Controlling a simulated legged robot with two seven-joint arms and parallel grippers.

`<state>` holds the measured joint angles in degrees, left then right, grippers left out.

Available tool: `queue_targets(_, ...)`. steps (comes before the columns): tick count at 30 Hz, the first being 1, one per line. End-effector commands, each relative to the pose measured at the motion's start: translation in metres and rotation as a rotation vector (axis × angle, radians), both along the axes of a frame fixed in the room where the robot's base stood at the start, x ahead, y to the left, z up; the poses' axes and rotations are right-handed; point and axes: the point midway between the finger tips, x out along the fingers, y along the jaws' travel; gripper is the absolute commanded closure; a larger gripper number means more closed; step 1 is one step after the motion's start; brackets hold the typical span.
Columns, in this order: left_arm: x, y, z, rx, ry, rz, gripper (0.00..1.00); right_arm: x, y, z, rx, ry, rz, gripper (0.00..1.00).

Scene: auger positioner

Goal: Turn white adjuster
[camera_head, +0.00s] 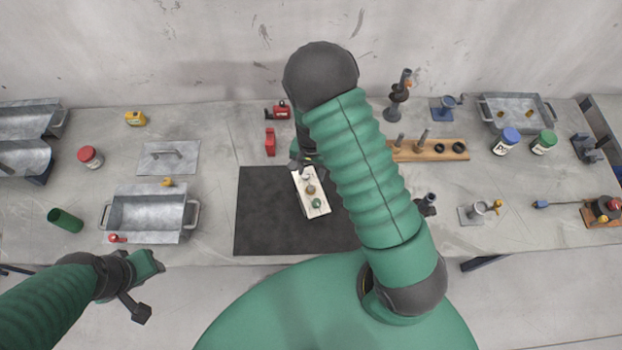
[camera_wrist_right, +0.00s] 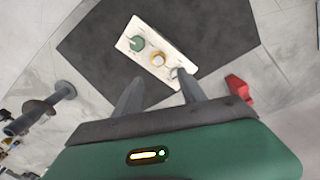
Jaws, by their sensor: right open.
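A small cream-white board (camera_head: 302,207) lies on a dark mat and carries three round adjusters in a row. In the right wrist view the board (camera_wrist_right: 147,58) shows a green adjuster (camera_wrist_right: 137,43), a tan-orange one (camera_wrist_right: 157,59) and a white one (camera_wrist_right: 175,73). The white adjuster is at the board end nearest my right gripper (camera_wrist_right: 163,84). The right gripper is open, with its fingers apart and nothing between them. In the head view my arm partly hides it.
The dark mat (camera_head: 265,215) is clear left of the board. A red object (camera_head: 270,141) stands behind the mat. A wooden rack (camera_head: 430,151) is to the right. A metal tray (camera_head: 147,213) is to the left. Several bottles and tools stand around the table.

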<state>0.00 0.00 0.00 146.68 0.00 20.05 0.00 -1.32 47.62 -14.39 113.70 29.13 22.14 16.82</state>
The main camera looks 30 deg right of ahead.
Motion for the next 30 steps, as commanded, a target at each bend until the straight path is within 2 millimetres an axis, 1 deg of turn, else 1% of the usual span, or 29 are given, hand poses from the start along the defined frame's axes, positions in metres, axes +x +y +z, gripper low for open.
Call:
queue_targets(1, 0.000, 0.000, 0.008, 0.000, 0.000, 0.000, 0.64, 0.000, 0.000, 0.008, 0.000, 0.000, 0.000, 0.52)
queue_targets(30, 0.000, 0.000, 0.075, 0.000, 0.000, 0.000, 0.64, 0.000, 0.000, 0.090, -0.001, 0.001, 0.000, 0.52)
